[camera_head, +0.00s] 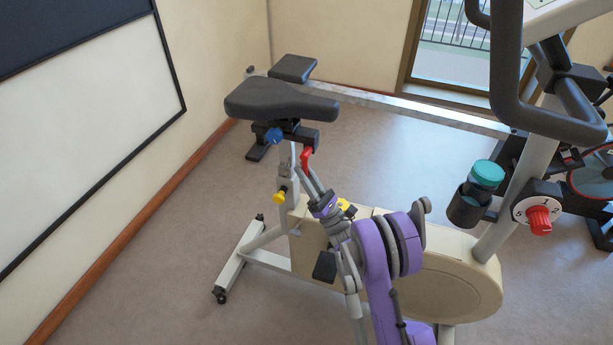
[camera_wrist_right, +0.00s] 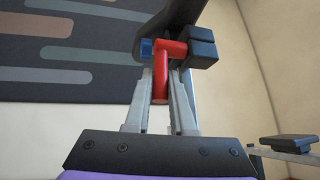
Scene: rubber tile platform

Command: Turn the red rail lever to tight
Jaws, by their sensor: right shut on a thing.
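The red rail lever (camera_head: 306,157) is under the seat of the exercise bike, at the rail below the black saddle (camera_head: 280,101). In the right wrist view the red lever (camera_wrist_right: 161,72) has a crosspiece at the top and a handle hanging down between the fingers. My right gripper (camera_head: 311,172) reaches up to it from below and is shut on the lever's handle; the gripper's fingers also show in the right wrist view (camera_wrist_right: 161,95). A blue knob (camera_head: 273,135) sits beside the lever, under the saddle. My left gripper is not in view.
A yellow knob (camera_head: 279,196) is on the seat post below the lever. The beige bike body (camera_head: 455,285) is close to my right arm. A red dial (camera_head: 539,219) and a teal-lidded bottle (camera_head: 486,174) are at the right. Open floor lies left of the bike.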

